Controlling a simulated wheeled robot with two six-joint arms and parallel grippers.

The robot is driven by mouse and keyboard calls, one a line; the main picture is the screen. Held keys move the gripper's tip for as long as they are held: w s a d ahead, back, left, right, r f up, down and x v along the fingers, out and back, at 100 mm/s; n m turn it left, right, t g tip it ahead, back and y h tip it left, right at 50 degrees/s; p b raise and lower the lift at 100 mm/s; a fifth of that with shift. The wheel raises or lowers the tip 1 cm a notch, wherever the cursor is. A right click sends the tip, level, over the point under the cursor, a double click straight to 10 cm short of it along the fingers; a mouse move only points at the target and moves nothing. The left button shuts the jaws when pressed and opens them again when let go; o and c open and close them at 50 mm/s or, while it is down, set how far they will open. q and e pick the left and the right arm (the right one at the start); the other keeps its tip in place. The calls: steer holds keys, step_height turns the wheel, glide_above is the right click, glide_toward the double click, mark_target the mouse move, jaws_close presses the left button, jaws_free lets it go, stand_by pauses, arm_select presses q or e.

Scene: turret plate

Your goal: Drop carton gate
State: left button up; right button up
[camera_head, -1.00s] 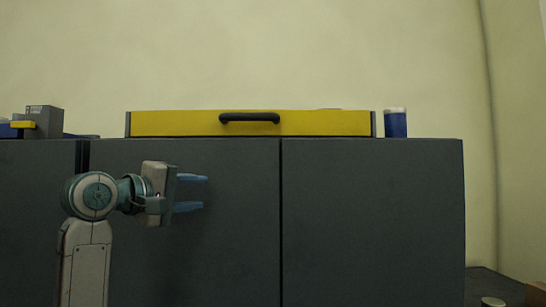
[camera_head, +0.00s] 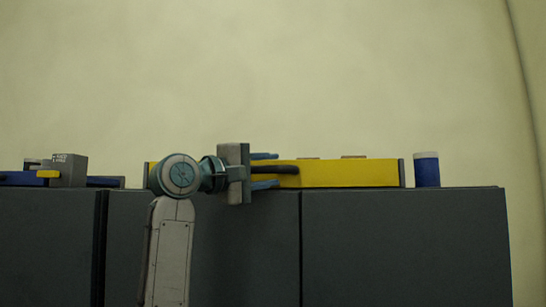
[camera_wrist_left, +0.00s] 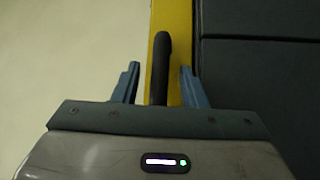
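The carton gate is a yellow panel (camera_head: 345,173) standing upright on top of the dark cabinets, with a black bar handle (camera_head: 290,169) on its front. It also shows in the left wrist view as a yellow strip (camera_wrist_left: 180,30) with the black handle (camera_wrist_left: 160,68). My left gripper (camera_head: 266,170) is at the handle, its blue fingers open, one above and one below the bar. In the left wrist view the handle lies between the two fingers (camera_wrist_left: 160,85), with gaps on both sides. The gripper hides the handle's left part. My right gripper is not in view.
Dark grey cabinets (camera_head: 400,240) fill the space below the gate. A blue can with a pale top (camera_head: 427,170) stands just right of the gate. A grey block (camera_head: 69,170) and blue parts stand at the left. The wall behind is bare.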

arm_select(q)
steer(key=shift+w+d+r+p, duration=0.1)
steer(key=shift+w+d+p, duration=0.2)
steer(key=shift+w+d, duration=0.25)
steer(key=shift+a, duration=0.15)
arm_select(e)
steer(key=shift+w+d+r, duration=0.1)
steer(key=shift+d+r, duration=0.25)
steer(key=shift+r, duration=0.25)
arm_select(q)
steer(key=shift+c, duration=0.5)
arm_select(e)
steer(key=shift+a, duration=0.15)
